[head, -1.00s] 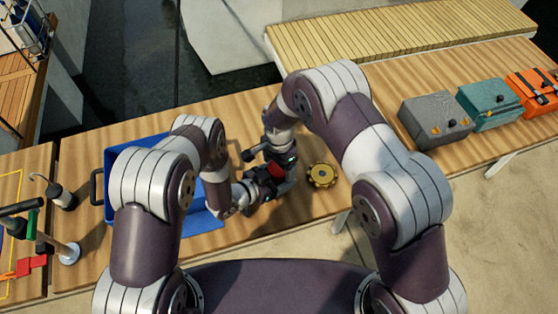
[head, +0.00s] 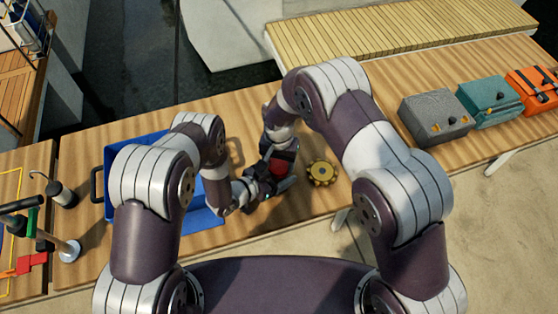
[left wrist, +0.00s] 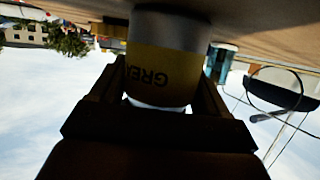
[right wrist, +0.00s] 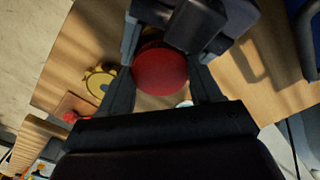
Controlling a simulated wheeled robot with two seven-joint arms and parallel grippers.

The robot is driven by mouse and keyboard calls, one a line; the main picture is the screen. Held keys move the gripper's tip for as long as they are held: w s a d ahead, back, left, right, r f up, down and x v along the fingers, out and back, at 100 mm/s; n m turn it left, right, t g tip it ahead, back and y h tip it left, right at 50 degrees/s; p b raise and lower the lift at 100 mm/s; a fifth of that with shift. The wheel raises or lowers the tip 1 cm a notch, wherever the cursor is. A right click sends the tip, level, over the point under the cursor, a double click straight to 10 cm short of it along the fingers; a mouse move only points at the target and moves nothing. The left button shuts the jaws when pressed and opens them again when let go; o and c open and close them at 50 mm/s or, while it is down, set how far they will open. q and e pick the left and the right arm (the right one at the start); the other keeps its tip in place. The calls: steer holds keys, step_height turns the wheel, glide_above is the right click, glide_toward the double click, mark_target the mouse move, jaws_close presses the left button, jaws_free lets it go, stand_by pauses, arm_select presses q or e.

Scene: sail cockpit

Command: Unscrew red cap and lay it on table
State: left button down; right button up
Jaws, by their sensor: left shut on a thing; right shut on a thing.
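The red cap (right wrist: 160,70) is a round disc between the fingers of my right gripper (right wrist: 164,74), which is shut on it. In the head view the red cap (head: 279,168) shows partly beneath my right gripper (head: 281,158). My left gripper (left wrist: 163,78) is shut around the side of a yellow and pale grey canister (left wrist: 160,62) lettered "GRE". My left gripper (head: 262,184) is beside the cap in the head view and hides most of the canister there. I cannot tell whether the cap is still threaded on.
A brass gear-shaped piece (head: 321,174) lies on the wooden table (head: 345,140) just right of the grippers. A blue bin (head: 112,165) stands to the left. Grey (head: 435,120), teal (head: 490,103) and orange (head: 536,92) cases stand at the right.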

mark_target(279, 165)
steer(key=o, duration=1.2)
step_height(279, 165, up, 8)
steer(key=shift+f+m, duration=0.1)
steer(key=shift+m, duration=0.9)
steer(key=shift+c, duration=0.4)
steer(key=shift+f, duration=0.2)
step_height(279, 165, down, 7)
steer(key=shift+f, duration=0.2)
steer(key=c, duration=1.1)
steer(key=n, duration=0.3)
steer(key=o, duration=1.2)
